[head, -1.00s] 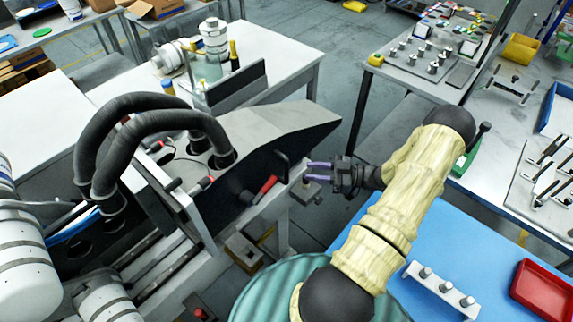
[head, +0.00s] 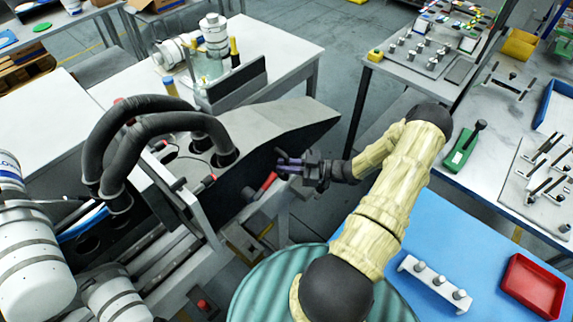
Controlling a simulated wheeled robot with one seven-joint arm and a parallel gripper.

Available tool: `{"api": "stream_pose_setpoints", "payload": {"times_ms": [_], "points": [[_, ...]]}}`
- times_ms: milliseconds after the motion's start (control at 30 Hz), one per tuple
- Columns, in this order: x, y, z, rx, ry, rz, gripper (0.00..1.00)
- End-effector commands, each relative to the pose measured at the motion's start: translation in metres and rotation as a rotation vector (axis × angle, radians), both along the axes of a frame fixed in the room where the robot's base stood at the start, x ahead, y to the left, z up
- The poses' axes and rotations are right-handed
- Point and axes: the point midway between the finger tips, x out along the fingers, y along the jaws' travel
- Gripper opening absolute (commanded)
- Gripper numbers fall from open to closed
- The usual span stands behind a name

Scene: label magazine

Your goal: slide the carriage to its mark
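My gripper (head: 290,166) is at the right end of the dark wedge-shaped body (head: 232,192), with its purple fingers at the small black upright handle (head: 279,152) there. The fingers cover most of the handle; whether they are closed on it or just around it I cannot tell. I take this body with its handle as the carriage, but its sliding part is not clearly set apart. A red-gripped lever (head: 268,181) sits just below and left of my fingers. Pale rails (head: 150,262) run at the lower left. I cannot make out the mark.
Two thick black hoses (head: 150,103) arch over the machine at left. A ribbed teal drum (head: 262,285) stands below my arm. A blue-topped table with a red tray (head: 533,286) and a pegged white block (head: 435,281) is at lower right. Open floor (head: 340,70) lies behind.

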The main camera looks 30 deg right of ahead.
Motion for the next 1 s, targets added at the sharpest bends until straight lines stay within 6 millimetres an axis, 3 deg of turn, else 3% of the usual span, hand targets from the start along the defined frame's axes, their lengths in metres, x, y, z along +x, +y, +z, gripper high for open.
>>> {"api": "stream_pose_setpoints", "payload": {"times_ms": [733, 767, 833, 1000], "points": [[-0.004, 0.011, 0.0, 0.003, 0.001, 0.008, 0.0], [-0.004, 0.011, 0.0, 0.003, 0.001, 0.008, 0.18], [-0.004, 0.011, 0.0, 0.003, 0.001, 0.006, 0.32], [-0.004, 0.009, 0.0, 0.002, 0.001, 0.003, 0.32]]}}
